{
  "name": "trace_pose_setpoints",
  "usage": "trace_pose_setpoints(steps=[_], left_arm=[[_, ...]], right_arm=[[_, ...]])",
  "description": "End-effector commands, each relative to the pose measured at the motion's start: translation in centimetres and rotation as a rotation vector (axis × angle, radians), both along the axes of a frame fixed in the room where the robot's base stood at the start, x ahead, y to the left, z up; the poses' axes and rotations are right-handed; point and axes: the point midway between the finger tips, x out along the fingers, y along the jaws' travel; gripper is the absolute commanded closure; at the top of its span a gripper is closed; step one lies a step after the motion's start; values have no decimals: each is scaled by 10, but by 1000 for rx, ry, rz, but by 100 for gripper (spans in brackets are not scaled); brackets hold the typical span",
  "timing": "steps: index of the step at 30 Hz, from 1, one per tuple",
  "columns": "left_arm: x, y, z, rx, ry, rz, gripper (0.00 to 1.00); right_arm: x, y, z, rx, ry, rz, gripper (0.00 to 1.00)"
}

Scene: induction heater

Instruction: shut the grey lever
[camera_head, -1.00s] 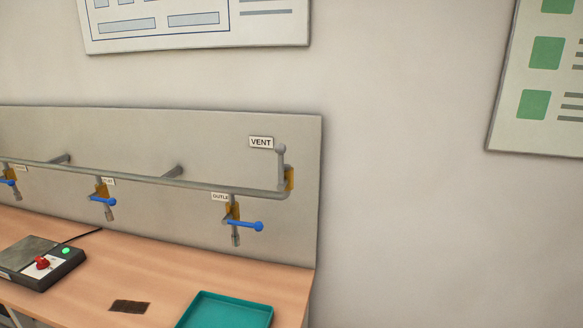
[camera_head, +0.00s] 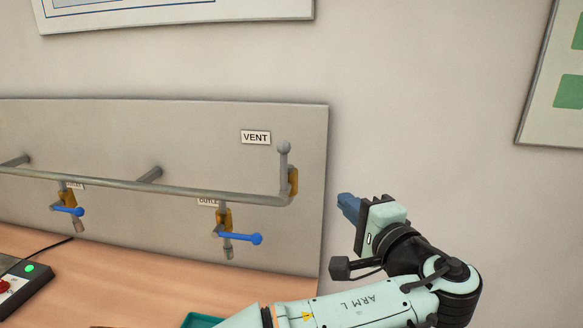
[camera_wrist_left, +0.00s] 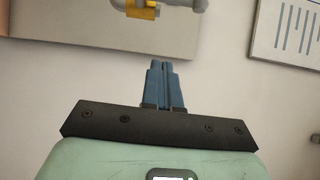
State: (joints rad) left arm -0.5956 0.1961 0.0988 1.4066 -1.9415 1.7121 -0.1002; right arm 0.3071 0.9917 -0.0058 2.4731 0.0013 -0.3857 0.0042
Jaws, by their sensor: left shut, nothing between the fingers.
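The grey lever (camera_head: 284,160) stands upright at the right end of the grey pipe, by the VENT label (camera_head: 256,137). Its round knob is at the top, and a brass valve body (camera_head: 293,182) is beside it. My left gripper (camera_head: 345,203) is to the right of the lever, past the panel's right edge, apart from it. Its blue fingers point left and are shut with nothing between them. In the left wrist view the shut fingers (camera_wrist_left: 160,80) point up toward a brass valve body (camera_wrist_left: 142,10) and grey pipe at the top edge. My right gripper is not in view.
Blue levers (camera_head: 240,238) hang on the pipe (camera_head: 150,188) below and left, one by the OUTLET label. The back panel (camera_head: 100,130) ends just right of the vent. A teal tray (camera_head: 203,321) is partly hidden by my arm.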

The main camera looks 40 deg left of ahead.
Motion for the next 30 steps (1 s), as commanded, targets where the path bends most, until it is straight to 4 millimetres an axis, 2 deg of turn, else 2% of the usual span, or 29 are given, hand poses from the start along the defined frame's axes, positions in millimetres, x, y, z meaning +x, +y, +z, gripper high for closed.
trace_pose_setpoints(steps=[1, 4, 13, 17, 20, 30], left_arm=[[-8, 2, 10, 2, -28, 18, 100], [-15, 6, 20, 6, -54, 41, 100], [-14, 6, 19, 8, -52, 42, 100], [-11, 14, 19, 7, -52, 45, 100], [-5, 27, 19, 7, -52, 47, 100], [29, 91, 20, 7, -52, 46, 100]], right_arm=[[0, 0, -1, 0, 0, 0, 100], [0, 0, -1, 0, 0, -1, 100], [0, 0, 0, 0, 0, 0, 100], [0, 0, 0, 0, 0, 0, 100], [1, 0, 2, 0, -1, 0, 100], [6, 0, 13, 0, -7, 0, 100]])
